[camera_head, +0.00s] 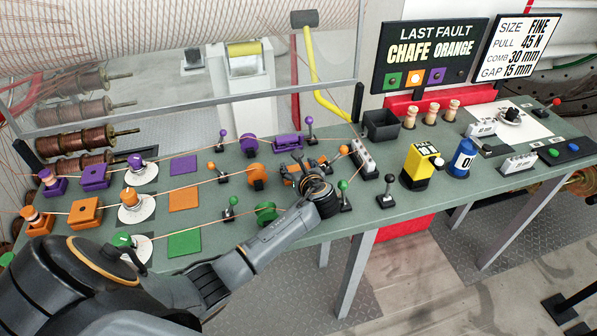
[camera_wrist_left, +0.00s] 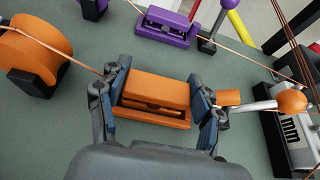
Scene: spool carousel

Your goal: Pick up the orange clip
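The orange clip (camera_wrist_left: 155,94) is a blocky orange piece on the green table, seen from above in the left wrist view. My left gripper (camera_wrist_left: 160,92) has one finger at each end of it, close against the ends. I cannot tell whether the pads press on it. In the head view my left gripper (camera_head: 302,170) reaches down over the table and hides most of the orange clip (camera_head: 288,180). My right gripper is in neither view.
An orange spool (camera_wrist_left: 32,55) stands left of the clip, with a wire running from it. A purple clip (camera_wrist_left: 165,26) lies behind. An orange-knobbed lever (camera_wrist_left: 291,101) is close to the right finger. A green spool (camera_head: 266,212) stands in front.

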